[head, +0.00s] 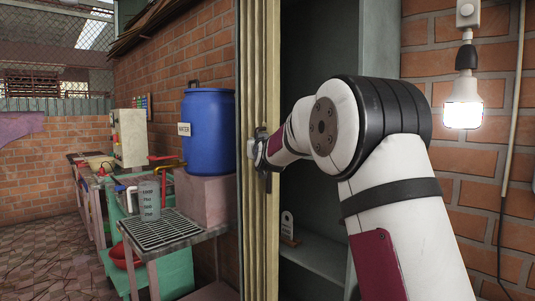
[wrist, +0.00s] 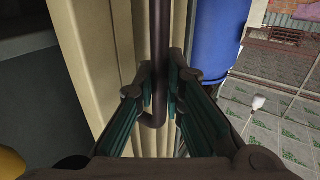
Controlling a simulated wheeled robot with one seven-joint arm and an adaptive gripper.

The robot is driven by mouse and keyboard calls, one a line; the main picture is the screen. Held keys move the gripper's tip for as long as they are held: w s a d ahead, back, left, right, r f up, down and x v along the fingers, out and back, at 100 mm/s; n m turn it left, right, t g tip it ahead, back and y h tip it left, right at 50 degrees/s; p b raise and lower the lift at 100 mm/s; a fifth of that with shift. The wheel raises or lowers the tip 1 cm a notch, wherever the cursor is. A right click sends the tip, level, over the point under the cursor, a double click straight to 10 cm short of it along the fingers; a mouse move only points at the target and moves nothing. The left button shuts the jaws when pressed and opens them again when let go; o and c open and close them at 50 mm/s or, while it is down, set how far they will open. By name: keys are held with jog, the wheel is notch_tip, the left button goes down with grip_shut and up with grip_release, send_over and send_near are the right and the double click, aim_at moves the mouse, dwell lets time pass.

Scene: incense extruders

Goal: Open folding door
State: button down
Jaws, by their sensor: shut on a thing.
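The folding door (head: 258,60) is a tan, pleated panel standing upright at the middle of the head view. It is bunched into narrow folds at the left of an opening, and the space to its right stands open. In the wrist view the door (wrist: 85,45) fills the left-centre as cream vertical folds. A dark bar handle (wrist: 159,35) runs down it and curves at its lower end. My gripper (wrist: 161,85) is shut on the handle, one finger on each side of it. In the head view my gripper (head: 262,150) is at the door's edge, partly hidden by my arm.
The opening shows a grey-green interior with a low shelf (head: 315,258) and a small item on it. Left of the door, a blue barrel (head: 208,130) stands on a block beside a metal rack (head: 165,230) with a measuring jug (head: 149,200). A lit bulb (head: 463,103) hangs right.

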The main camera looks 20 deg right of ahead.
jog(key=shift+w+a, duration=0.25)
jog(key=shift+w, duration=0.35)
jog(key=shift+w+a, duration=0.2)
jog(key=shift+w, duration=0.35)
jog(key=c, duration=1.9)
grip_release()
jog(key=v, duration=1.2)
jog(key=shift+f, duration=0.1)
jog(key=shift+s, duration=0.1)
